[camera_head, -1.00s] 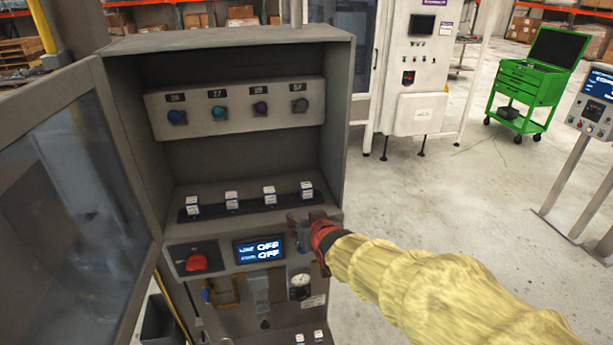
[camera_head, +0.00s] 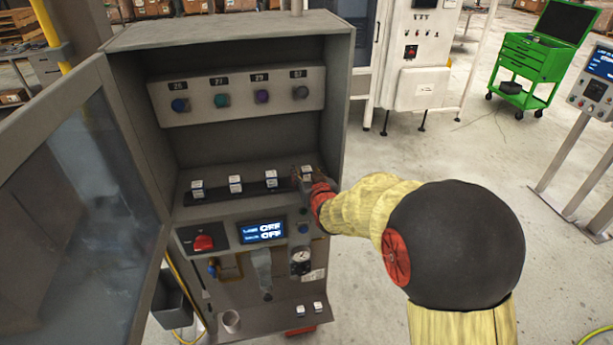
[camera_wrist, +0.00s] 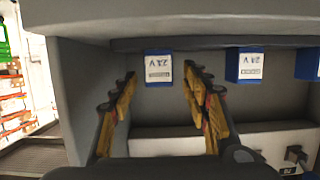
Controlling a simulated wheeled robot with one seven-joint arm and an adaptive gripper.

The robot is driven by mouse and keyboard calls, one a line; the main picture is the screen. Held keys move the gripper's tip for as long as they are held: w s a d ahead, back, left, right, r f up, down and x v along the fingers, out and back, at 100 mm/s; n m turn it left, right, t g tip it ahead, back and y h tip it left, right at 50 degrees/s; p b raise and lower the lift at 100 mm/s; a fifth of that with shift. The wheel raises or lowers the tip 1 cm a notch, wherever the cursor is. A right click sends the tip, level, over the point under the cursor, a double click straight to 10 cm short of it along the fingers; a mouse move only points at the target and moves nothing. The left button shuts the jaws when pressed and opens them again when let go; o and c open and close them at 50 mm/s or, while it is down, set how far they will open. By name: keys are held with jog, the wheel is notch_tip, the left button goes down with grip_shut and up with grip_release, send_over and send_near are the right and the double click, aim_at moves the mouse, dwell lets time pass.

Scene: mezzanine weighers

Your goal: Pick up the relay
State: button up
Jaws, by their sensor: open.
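Several small white-topped relays stand in a row on a dark rail in the open grey cabinet. The rightmost relay (camera_head: 307,172) is at my gripper (camera_head: 311,178), which reaches in from the right. In the wrist view, my gripper (camera_wrist: 160,73) is open, with its two yellow-padded fingers spread. That relay (camera_wrist: 158,67), with a white label and blue sides, shows between the fingertips, not gripped. Contact cannot be told. The neighbouring relay (camera_wrist: 250,65) sits to the right of the fingers there. Two more relays (camera_head: 308,309) lie on the lower ledge.
The cabinet's side walls (camera_head: 336,120) and knob panel (camera_head: 240,96) surround the rail. The glazed door (camera_head: 85,190) stands open at left.

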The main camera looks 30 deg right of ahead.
jog(key=shift+x, duration=0.9)
jog(key=c, duration=0.3)
grip_shut()
